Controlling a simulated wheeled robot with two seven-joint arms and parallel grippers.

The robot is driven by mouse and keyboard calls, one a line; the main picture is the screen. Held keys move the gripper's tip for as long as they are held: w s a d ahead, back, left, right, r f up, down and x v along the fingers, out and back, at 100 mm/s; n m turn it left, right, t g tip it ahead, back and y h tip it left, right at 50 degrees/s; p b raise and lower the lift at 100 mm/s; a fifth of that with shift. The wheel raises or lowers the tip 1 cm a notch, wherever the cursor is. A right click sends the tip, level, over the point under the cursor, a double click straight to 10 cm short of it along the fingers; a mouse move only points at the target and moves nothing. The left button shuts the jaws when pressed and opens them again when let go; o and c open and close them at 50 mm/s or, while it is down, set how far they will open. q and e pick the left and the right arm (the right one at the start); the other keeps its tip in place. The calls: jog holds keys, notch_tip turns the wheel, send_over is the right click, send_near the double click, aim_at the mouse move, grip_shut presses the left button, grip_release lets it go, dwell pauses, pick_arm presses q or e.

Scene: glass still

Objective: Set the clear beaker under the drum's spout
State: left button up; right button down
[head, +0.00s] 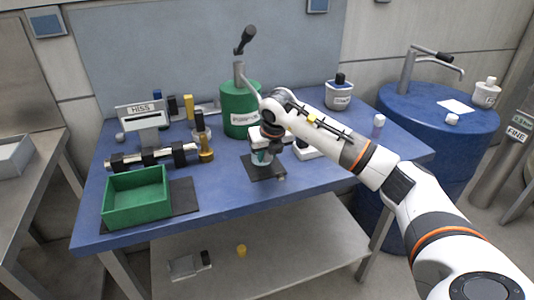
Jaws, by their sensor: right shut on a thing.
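The green drum (238,118) stands at the back middle of the blue table, with a grey pump on top and a thin spout (250,86) slanting down to the right. My right gripper (266,148) reaches in from the right, in front of the drum, and is shut on the clear beaker (262,158). The beaker looks upright, over a dark square mat (262,173); whether it touches the mat I cannot tell. The gripper and wrist hide much of the beaker and the spout's lower end. My left gripper is out of view.
A green bin (136,203) sits on a dark mat at the front left. A metal rod assembly (150,157), a brass-based piece and small bottles stand left of the drum. The front right tabletop is clear.

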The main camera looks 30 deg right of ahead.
jog(key=shift+f+b, duration=0.3)
jog(key=shift+f, duration=0.15)
jog(key=c, duration=1.1)
grip_release()
jog(key=shift+o, duration=0.2)
jog(key=v, duration=1.2)
jog(key=shift+b, duration=0.4)
